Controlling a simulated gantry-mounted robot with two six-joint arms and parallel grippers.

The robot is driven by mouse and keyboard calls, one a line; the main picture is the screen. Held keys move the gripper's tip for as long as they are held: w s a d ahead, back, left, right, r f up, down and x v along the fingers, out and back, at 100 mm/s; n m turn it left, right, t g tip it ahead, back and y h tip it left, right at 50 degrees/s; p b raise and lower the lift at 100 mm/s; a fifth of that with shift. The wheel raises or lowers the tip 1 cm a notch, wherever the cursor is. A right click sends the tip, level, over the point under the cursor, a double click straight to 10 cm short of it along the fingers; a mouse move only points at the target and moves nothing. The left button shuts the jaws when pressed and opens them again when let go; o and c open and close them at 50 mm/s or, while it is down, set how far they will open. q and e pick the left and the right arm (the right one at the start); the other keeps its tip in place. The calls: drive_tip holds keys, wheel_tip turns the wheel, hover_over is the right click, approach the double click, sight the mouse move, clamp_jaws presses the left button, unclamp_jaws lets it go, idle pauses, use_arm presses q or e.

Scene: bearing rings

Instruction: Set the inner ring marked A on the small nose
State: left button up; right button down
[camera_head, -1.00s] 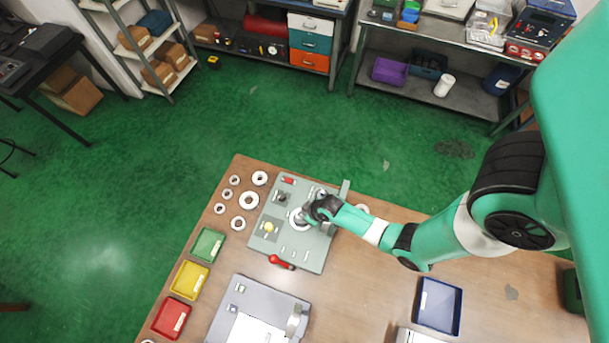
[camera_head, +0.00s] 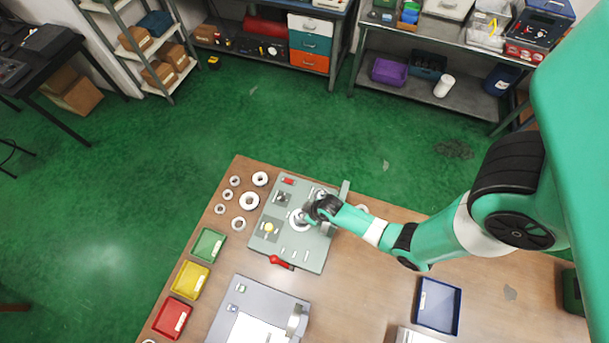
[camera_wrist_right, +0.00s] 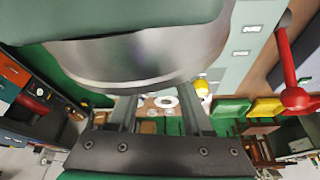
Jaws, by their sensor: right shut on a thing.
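My right gripper (camera_head: 308,214) is over the grey-green fixture plate (camera_head: 312,262), by a pale ring-shaped part (camera_head: 297,222). In the right wrist view, its two fingers (camera_wrist_right: 160,112) reach up to a large, shiny, curved metal surface (camera_wrist_right: 130,68) close to the camera. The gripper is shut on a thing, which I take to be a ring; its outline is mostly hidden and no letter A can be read. On the plate stand a dark post (camera_head: 282,198) and a yellow-topped part (camera_head: 269,228). I cannot tell which is the small nose. My left gripper is not in view.
Several loose pale rings (camera_head: 249,201) lie on the table left of the plate. Green (camera_head: 208,244), yellow (camera_head: 190,280) and red (camera_head: 172,318) trays line the left edge. A red-handled lever (camera_head: 280,262) sticks out at the plate's front.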

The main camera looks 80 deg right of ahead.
drive_tip(key=shift+f, duration=0.1)
drive_tip(key=shift+f+b, duration=0.8)
drive_tip(key=shift+r, duration=0.15)
drive_tip(key=shift+r, duration=0.1)
drive_tip(key=shift+r+p, duration=0.7)
drive_tip(key=shift+p, duration=0.25)
drive_tip(key=shift+f, duration=0.25)
drive_tip(key=shift+f+b, duration=0.6)
drive_tip(key=shift+b, duration=0.15)
drive_tip(key=shift+c, duration=1.2)
unclamp_jaws()
